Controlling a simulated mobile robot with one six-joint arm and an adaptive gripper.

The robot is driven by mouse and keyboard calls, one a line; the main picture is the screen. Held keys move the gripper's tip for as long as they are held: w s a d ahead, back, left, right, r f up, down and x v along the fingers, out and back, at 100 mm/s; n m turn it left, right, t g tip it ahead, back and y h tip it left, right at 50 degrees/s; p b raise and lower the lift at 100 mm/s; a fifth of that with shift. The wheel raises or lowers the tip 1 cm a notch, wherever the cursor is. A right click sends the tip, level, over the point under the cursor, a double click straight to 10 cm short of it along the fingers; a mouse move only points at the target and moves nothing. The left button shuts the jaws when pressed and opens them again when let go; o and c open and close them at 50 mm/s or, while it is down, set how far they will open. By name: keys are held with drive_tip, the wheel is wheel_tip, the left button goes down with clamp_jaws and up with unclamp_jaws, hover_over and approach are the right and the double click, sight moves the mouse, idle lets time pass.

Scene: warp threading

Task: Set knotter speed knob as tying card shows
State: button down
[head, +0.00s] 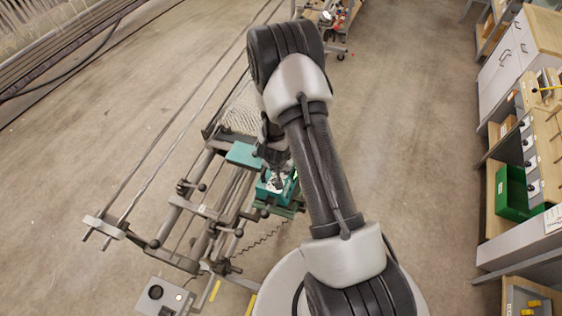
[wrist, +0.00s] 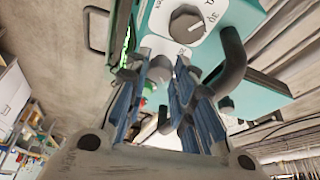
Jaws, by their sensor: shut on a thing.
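The knotter, a teal machine (head: 243,154) on the frame, shows beneath my arm in the head view. In the wrist view its teal housing (wrist: 243,15) fills the upper right. A dark round knob (wrist: 187,23) with a pale pointer line sits on a white dial there; its markings are only partly legible. My gripper (wrist: 163,65) is below the knob in the picture, with its blue-padded fingers shut on a small grey part (wrist: 160,71). I cannot tell what that part is. The fingertips are mostly hidden in the head view. I cannot make out a tying card.
A dark curved handle (wrist: 232,62) juts from the housing just right of my fingers. A grey control box (head: 162,297) stands at the lower left. Shelves with a green bin (head: 516,193) line the right side. The floor between is clear.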

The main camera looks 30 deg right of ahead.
drive_tip(key=shift+m+p, duration=0.3)
drive_tip(key=shift+p, duration=0.1)
drive_tip(key=c, duration=1.6)
unclamp_jaws()
drive_tip(key=shift+c, duration=0.2)
drive_tip(key=shift+r, duration=0.1)
drive_tip(key=v, duration=1.2)
drive_tip(key=shift+a, duration=0.1)
